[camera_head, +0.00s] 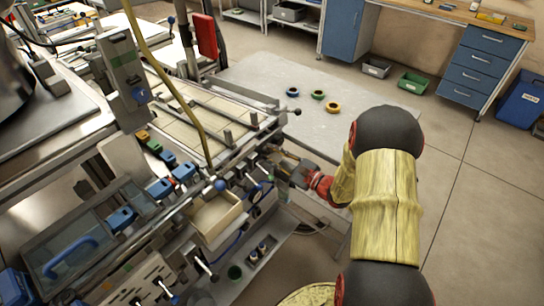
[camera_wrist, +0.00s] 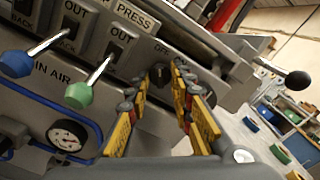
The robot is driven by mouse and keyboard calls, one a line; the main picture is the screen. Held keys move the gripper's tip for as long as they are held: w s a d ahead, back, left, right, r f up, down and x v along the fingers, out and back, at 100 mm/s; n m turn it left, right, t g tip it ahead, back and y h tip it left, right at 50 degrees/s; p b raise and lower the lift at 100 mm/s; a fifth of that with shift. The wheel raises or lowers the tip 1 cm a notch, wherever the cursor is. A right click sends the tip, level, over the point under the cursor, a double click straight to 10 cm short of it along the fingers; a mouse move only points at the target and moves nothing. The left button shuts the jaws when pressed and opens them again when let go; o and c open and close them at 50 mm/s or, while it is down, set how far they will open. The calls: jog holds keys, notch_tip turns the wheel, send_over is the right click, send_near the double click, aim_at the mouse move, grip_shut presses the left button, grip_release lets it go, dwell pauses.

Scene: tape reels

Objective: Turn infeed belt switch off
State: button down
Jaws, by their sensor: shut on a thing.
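A small dark knob (camera_wrist: 159,82), which I take for the infeed belt switch, sits on the grey machine panel (camera_wrist: 210,45) in the wrist view. A partly hidden label that seems to read "OFF" is just above it. My gripper (camera_wrist: 167,72) has its yellow fingers on both sides of the knob and is shut on it. In the head view, my gripper (camera_head: 294,172) is at the machine's right-hand front side, and the knob is hidden there. The knob's exact turn position is hard to tell.
Levers with a blue ball (camera_wrist: 15,63) and a green ball (camera_wrist: 79,95) stand left of my gripper, above a pressure gauge (camera_wrist: 67,135). A black-ball lever (camera_wrist: 298,80) juts out at right. Several tape reels (camera_head: 318,95) lie on the grey table (camera_head: 262,75) behind.

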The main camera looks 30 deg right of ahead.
jog(key=shift+f, duration=0.1)
dwell(0.4)
jog(key=c, duration=1.8)
grip_release()
jog(key=v, duration=1.2)
